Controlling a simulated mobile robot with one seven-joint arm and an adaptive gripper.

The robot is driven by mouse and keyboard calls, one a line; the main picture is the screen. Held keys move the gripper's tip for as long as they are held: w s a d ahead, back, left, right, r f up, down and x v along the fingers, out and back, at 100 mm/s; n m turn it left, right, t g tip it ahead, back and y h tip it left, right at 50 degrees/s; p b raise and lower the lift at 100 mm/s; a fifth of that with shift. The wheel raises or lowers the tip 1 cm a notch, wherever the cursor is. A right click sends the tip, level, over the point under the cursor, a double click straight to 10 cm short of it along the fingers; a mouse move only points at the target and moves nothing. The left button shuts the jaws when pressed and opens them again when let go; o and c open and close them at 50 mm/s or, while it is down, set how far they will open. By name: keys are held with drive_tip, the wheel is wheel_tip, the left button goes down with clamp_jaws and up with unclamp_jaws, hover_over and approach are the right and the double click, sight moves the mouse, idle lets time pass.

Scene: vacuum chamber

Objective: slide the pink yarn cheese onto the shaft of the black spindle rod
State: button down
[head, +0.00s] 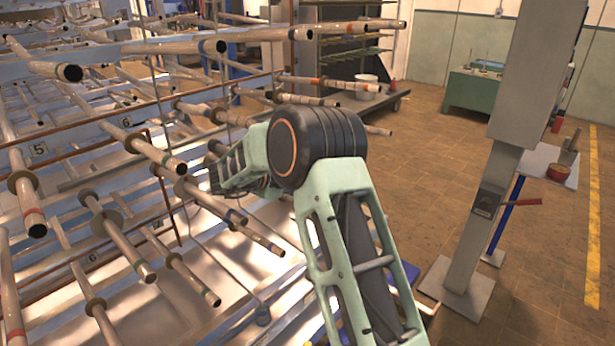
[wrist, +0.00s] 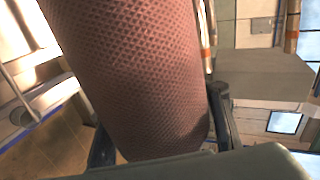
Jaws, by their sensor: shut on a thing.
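The pink yarn cheese (wrist: 130,60) fills the middle of the wrist view, a large dusty-pink textured cylinder seen from close up. My gripper (wrist: 160,125) is shut on it, with one dark finger on each side near its lower end. The far end of the cheese runs out of the top of the picture. In the head view the cheese is not visible, and my arm hides most of the gripper area. Many pale spindle rods stick out of the rack; one at the upper left (head: 40,68) has a dark end. I cannot tell which is the black spindle rod.
Spindle rods with red, green, blue or orange bands crowd the left, close around my arm. A grey post (head: 470,230) stands at right. A green cabinet (head: 473,92) and a dark cart (head: 370,105) stand behind. The tiled floor between is clear.

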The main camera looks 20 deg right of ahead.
drive_tip(key=shift+w+a+f+p, duration=0.1)
drive_tip(key=shift+w+a+p, duration=0.1)
drive_tip(key=shift+w+a, duration=0.35)
drive_tip(key=shift+w+a+p, duration=0.2)
drive_tip(key=shift+w+a, duration=0.1)
drive_tip(key=shift+w, duration=0.45)
drive_tip(key=c, duration=0.9)
unclamp_jaws()
drive_tip(key=shift+f, duration=0.1)
drive_tip(key=s+d, duration=0.4)
drive_tip(key=s, duration=0.2)
drive_tip(key=s+d+r+b, duration=0.1)
drive_tip(key=s+d, duration=0.3)
drive_tip(key=s, duration=0.3)
drive_tip(key=s+d+r+b, duration=0.1)
drive_tip(key=s+d, duration=0.3)
drive_tip(key=s, duration=0.2)
drive_tip(key=shift+s+d, duration=0.15)
drive_tip(key=shift+d, duration=0.25)
drive_tip(key=shift+b, duration=0.3)
